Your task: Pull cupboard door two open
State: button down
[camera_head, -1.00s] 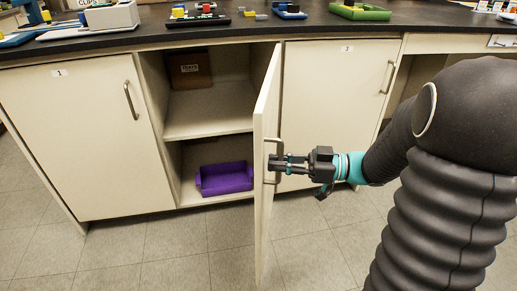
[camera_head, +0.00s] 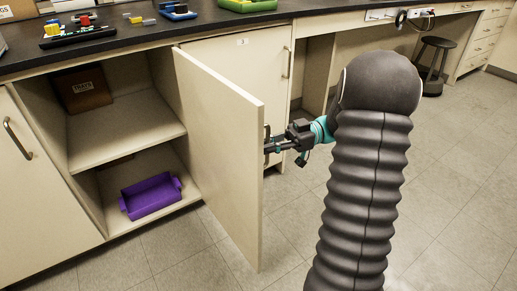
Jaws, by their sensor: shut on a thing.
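Cupboard door two (camera_head: 215,150) stands swung out from the cupboard, hinged on the right side of the opening, with its inner face toward me. Its handle (camera_head: 266,133) is on the far face and mostly hidden by the door's edge. My gripper (camera_head: 272,148) is at that handle, on the right side of the door, shut on it. The fingertips are partly hidden behind the door's edge. The open cupboard (camera_head: 122,128) shows a shelf, with a brown box (camera_head: 82,88) above and a purple tray (camera_head: 150,195) below.
Cupboard door one (camera_head: 35,190) is shut at left. Cupboard door three (camera_head: 235,55) is shut behind the open door. A dark worktop (camera_head: 200,28) with small items runs above. A stool (camera_head: 433,62) stands at the back right. The tiled floor at right is clear.

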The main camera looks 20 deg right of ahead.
jog(key=shift+s+d, duration=0.1)
jog(key=c, duration=1.5)
grip_release()
